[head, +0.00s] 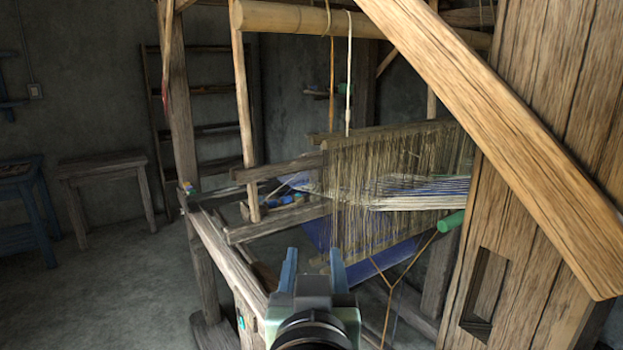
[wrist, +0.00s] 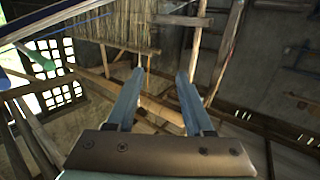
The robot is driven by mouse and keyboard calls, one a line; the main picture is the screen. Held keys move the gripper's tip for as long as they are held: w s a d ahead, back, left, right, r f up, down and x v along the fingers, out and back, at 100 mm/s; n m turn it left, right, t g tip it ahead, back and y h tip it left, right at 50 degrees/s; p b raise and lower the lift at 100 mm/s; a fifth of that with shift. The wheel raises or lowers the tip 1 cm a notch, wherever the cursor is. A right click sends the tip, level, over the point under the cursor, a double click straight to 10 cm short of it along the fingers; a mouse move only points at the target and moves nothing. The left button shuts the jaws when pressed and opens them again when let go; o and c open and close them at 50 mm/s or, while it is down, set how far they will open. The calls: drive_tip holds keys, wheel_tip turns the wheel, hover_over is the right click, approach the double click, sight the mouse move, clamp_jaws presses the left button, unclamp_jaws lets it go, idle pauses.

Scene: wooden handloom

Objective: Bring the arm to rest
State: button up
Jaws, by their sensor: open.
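My gripper (head: 312,268) is at the bottom middle of the head view, in front of the wooden handloom (head: 225,250). Its two blue-grey fingers stand apart with nothing between them. In the wrist view my gripper (wrist: 160,92) also shows open and empty, its fingers pointing up the picture. The hanging heddle threads (head: 375,190) of the loom are beyond the fingers in the head view. I cannot tell the exact gap between the fingers and the loom.
A thick post (head: 535,130) and a slanted brace (head: 490,130) fill the right side. A green roller end (head: 451,221) sticks out near the threads. A small wooden table (head: 105,165) and a blue stand (head: 35,205) are at the left. The floor (head: 110,285) there is clear.

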drive_tip(key=s+r+t+p, duration=0.2)
drive_tip(key=s+r+t, duration=0.1)
drive_tip(key=r, duration=0.8)
drive_tip(key=s+r+t+p, duration=0.2)
drive_tip(key=s+r, duration=0.4)
drive_tip(key=r, duration=0.4)
drive_tip(key=s+r+t+p, duration=0.3)
drive_tip(key=s+r+t, duration=0.1)
drive_tip(key=r, duration=0.7)
drive_tip(key=shift+s+a+r+t, duration=0.2)
drive_tip(key=shift+r+t, duration=0.1)
drive_tip(key=shift+t, duration=0.3)
